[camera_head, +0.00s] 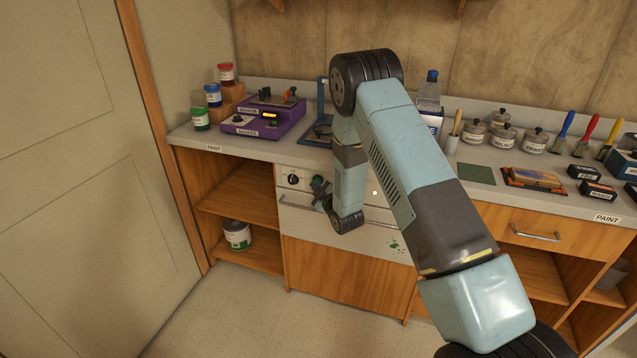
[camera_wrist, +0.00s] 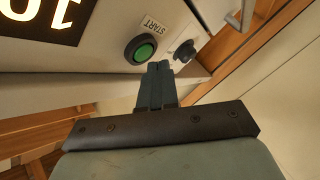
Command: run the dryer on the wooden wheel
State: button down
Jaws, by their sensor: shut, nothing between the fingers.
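The dryer (camera_head: 372,238) is the white-fronted unit built in under the counter, with a black dial (camera_head: 293,179) and a bar handle (camera_head: 300,207). In the wrist view its panel shows a green button (camera_wrist: 145,52) beside a START label (camera_wrist: 153,24), a black knob (camera_wrist: 185,51) and a lit display (camera_wrist: 45,14) reading 10. My gripper (camera_wrist: 160,68) is shut and empty, its tips close to the green button; I cannot tell if they touch it. In the head view my gripper (camera_head: 322,190) is at the dryer's upper front, partly hidden by my arm. No wooden wheel is visible.
On the counter stand a purple device (camera_head: 262,118), stacked paint jars (camera_head: 213,95), several lidded pots (camera_head: 503,136), brushes (camera_head: 587,136) and dark boxes (camera_head: 592,190). A can (camera_head: 236,235) sits on the open lower shelf. The floor (camera_head: 230,310) in front is clear.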

jog(key=shift+s+a, duration=0.1)
jog(key=shift+s, duration=0.15)
jog(key=s, duration=0.1)
jog(key=s+a, duration=0.1)
jog(key=s, duration=0.2)
jog(key=shift+s+a, duration=0.25)
jog(key=shift+a, duration=0.1)
dwell(0.8)
jog(key=w+d+r+m+g+h, duration=0.15)
jog(key=d+r+m+h, duration=0.35)
jog(key=r, duration=0.9)
jog(key=s+d+r+m+g, duration=0.1)
jog(key=s+d+r+m, duration=0.1)
jog(key=s+d+r, duration=0.4)
jog(key=s+d+r+m+g, duration=0.1)
jog(key=s+d+r+g, duration=0.2)
jog(key=r, duration=0.5)
jog(key=s+d+r+m+g+h, duration=0.1)
jog(key=s+d+r+m, duration=0.1)
jog(key=s, duration=0.9)
jog(key=s+d+r+m+g, duration=0.2)
jog(key=s+d+r, duration=0.2)
jog(key=s, duration=0.8)
jog(key=s+d+r+m+g+h, duration=0.1)
jog(key=s+d+r+m, duration=0.2)
jog(key=s, duration=0.9)
jog(key=shift+s+d+r+h, duration=0.25)
jog(key=shift+d+h, duration=0.05)
jog(key=shift+d, duration=0.45)
